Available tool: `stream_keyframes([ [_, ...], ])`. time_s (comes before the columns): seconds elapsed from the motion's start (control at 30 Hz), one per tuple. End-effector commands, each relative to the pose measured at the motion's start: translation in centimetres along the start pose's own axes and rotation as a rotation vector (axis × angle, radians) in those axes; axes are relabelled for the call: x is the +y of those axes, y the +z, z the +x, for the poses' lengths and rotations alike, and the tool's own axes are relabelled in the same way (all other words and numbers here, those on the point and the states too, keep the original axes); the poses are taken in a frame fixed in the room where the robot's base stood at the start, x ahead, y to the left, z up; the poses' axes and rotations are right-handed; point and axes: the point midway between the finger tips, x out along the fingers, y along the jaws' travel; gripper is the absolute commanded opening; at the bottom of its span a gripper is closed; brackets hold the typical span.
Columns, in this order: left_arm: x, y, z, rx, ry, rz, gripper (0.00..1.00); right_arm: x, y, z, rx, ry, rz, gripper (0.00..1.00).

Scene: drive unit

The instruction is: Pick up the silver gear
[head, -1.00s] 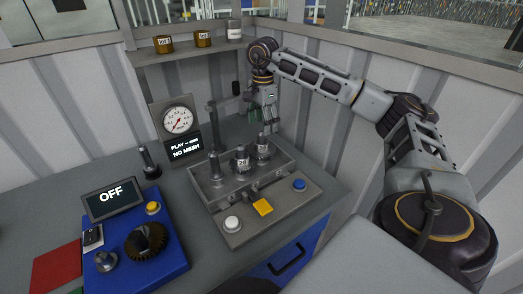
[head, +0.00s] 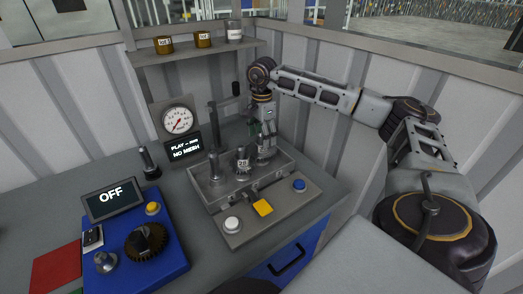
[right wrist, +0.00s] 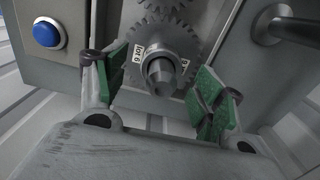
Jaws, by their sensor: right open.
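A silver toothed gear (right wrist: 183,47) with a white label sits on a shaft in the right wrist view. A second silver gear (right wrist: 165,6) shows beyond it, cut by the top edge. My right gripper (right wrist: 161,90) is open, its green-padded fingers on either side of the near gear's shaft end. The pads look apart from the gear. In the head view my right gripper (head: 266,150) points down at the right post of the grey drive unit (head: 236,232), hiding that post's top. A labelled post (head: 242,160) stands just left of it. My left gripper is not in view.
A gauge (head: 178,120) stands behind. A blue box (head: 165,262) with a dark gear (head: 146,243) is at left. A shelf (head: 190,57) holds jars.

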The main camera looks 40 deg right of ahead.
Motion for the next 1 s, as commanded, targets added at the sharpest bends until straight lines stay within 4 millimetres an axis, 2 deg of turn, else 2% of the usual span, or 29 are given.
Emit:
stream_keyframes([
  [0.2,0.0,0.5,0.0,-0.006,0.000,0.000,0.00,-0.1,0.1,2.5,0.000,0.002,0.001,0.69],
  [0.3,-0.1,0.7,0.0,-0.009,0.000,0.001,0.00,-0.1,0.1,3.1,0.000,0.001,0.001,0.69],
  [0.8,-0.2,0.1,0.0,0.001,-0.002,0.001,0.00,-0.1,0.1,3.3,0.000,0.000,0.001,0.69],
  [0.87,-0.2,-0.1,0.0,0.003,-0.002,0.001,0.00,-0.1,0.1,3.3,0.000,0.000,0.001,0.64],
  [1.0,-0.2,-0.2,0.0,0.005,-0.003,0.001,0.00,-0.1,0.1,3.3,0.000,0.000,0.001,0.46],
])
